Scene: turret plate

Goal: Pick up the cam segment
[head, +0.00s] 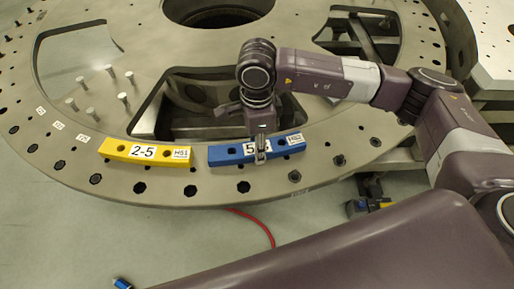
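Two curved cam segments sit on the front rim of the round grey turret plate (75,163). The blue segment (228,154) has a white label, partly hidden, and a small label at its right end. The yellow segment (121,150) is to its left, labelled 2-5. My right gripper (260,152) comes down from above over the middle of the blue segment and covers part of its label. I cannot tell whether its fingers are closed on the segment. The blue segment appears to rest on the plate. My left gripper is not in view.
Several upright pins (109,72) stand on the plate at left. The plate has large cut-outs and many holes. A red cable (258,222) lies on the floor in front.

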